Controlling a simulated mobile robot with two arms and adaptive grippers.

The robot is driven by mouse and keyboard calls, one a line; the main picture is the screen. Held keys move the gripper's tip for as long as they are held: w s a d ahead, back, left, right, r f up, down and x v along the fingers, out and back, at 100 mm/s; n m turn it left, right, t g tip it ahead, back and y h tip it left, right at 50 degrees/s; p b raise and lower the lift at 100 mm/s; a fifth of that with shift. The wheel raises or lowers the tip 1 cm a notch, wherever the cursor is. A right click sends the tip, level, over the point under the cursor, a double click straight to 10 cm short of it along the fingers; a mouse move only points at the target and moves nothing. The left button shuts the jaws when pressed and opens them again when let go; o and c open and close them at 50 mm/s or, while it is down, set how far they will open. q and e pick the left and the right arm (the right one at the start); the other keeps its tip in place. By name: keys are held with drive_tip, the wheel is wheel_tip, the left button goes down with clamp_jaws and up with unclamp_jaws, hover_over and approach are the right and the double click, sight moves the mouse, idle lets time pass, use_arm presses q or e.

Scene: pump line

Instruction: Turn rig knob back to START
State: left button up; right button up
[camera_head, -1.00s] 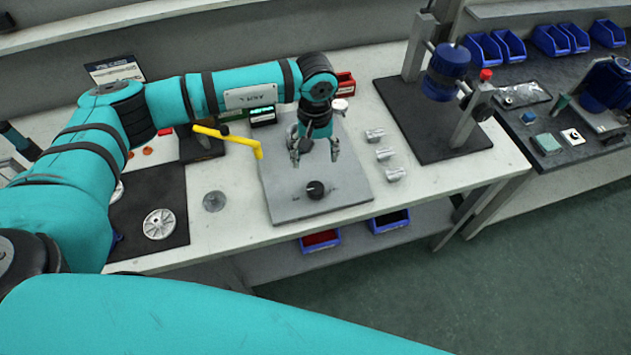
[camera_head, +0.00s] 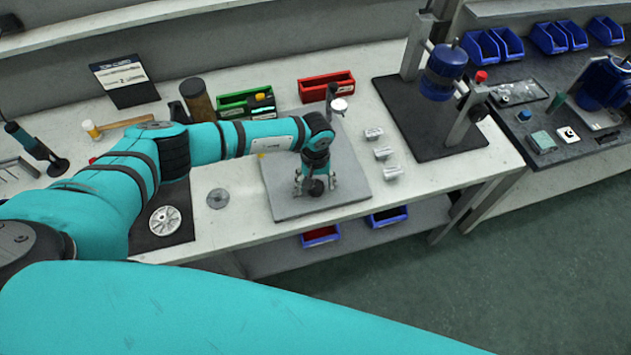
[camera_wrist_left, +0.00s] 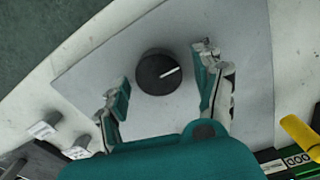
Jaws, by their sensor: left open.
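The rig knob (camera_head: 316,187) is a round black knob on a grey metal plate (camera_head: 350,190) on the bench. In the left wrist view the knob (camera_wrist_left: 158,72) shows a white pointer line running from its middle toward the upper right. No START mark can be read. My left gripper (camera_head: 316,186) is over the plate at the knob. In the left wrist view its two fingers (camera_wrist_left: 162,88) are spread, one on each side of the knob, with a gap on both sides. I cannot tell how high the fingertips are. My right gripper is not in view.
Three small metal blocks (camera_head: 384,153) stand right of the plate. A dial gauge (camera_head: 339,104) stands at its back edge. A blue motor stand (camera_head: 443,72) is further right.

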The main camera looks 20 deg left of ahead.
use_arm(q)
drive_tip(key=c, duration=1.2)
